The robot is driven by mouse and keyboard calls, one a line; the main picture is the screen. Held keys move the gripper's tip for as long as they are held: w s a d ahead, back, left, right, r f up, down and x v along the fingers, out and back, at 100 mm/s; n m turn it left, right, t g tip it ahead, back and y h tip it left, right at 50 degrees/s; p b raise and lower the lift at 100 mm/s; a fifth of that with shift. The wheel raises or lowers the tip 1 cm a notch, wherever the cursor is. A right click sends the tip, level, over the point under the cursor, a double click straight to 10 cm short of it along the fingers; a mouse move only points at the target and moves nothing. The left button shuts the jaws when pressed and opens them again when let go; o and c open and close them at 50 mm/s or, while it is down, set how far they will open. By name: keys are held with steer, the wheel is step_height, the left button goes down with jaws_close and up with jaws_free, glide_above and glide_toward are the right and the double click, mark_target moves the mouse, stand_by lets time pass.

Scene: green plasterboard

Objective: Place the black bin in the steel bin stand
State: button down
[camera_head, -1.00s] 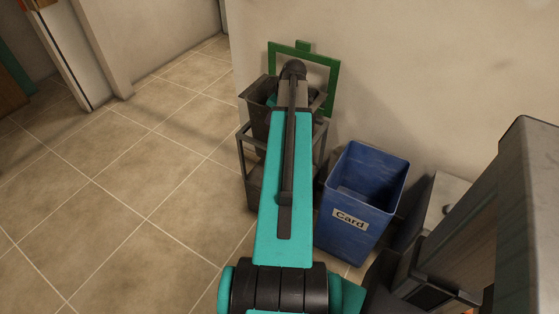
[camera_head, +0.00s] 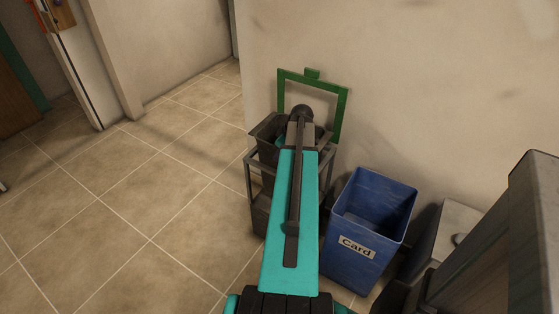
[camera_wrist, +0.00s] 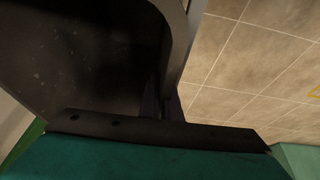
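The black bin (camera_head: 262,132) is upright, with its rim above the top frame of the grey steel bin stand (camera_head: 248,178). Its lower part appears to be within the stand's top frame, but my teal arm covers much of both. In the wrist view the bin's dark inside (camera_wrist: 80,55) fills the left, with its rim and wall running down the middle. My gripper (camera_wrist: 165,130) is at the bin's rim.
A blue bin labelled "Card" (camera_head: 368,225) stands just right of the stand. A green frame (camera_head: 342,115) is on the wall behind the bin. A grey box-like unit (camera_head: 455,225) is further right. Open tiled floor (camera_head: 150,200) lies to the left.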

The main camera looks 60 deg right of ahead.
steer(key=shift+f, duration=1.7)
steer(key=shift+f+b, duration=0.35)
steer(key=shift+f, duration=0.3)
steer(key=c, duration=2.3)
jaws_free()
steer(key=shift+r, duration=0.1)
steer(key=shift+r+p, duration=0.55)
steer(key=shift+r, duration=0.2)
steer(key=v, duration=1.1)
steer(key=shift+s+r, duration=0.15)
steer(key=shift+r, duration=0.15)
